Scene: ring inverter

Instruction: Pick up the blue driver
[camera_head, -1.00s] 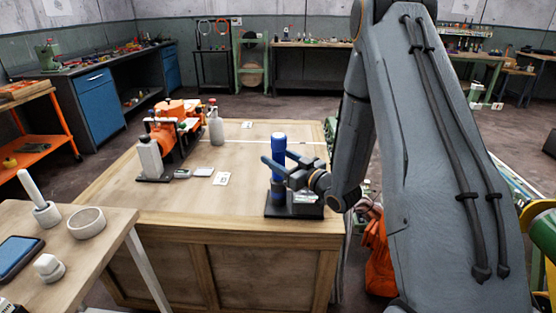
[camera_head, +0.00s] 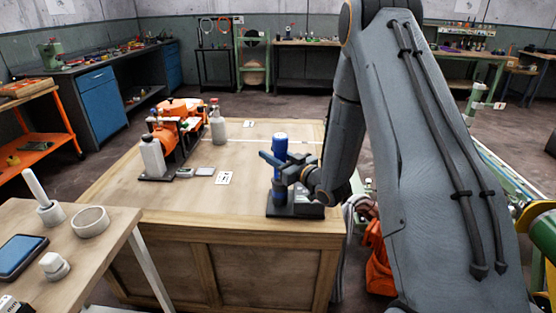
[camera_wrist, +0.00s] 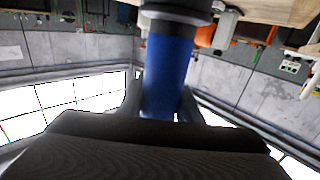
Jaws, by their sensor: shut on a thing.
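The blue driver (camera_head: 280,152) stands upright on a dark base (camera_head: 283,211) near the front right edge of the wooden table. My gripper (camera_head: 281,170) reaches it from the right and is shut around its body. In the wrist view the blue driver (camera_wrist: 168,70) fills the middle, with a dark collar toward the top of the picture. The gripper fingers (camera_wrist: 160,100) show on both sides of it, partly hidden by the dark gripper body. I cannot tell whether the driver is clear of the base.
An orange machine (camera_head: 178,125) stands at the table's back left, with a grey bottle (camera_head: 217,124) beside it. The table's middle is mostly clear.

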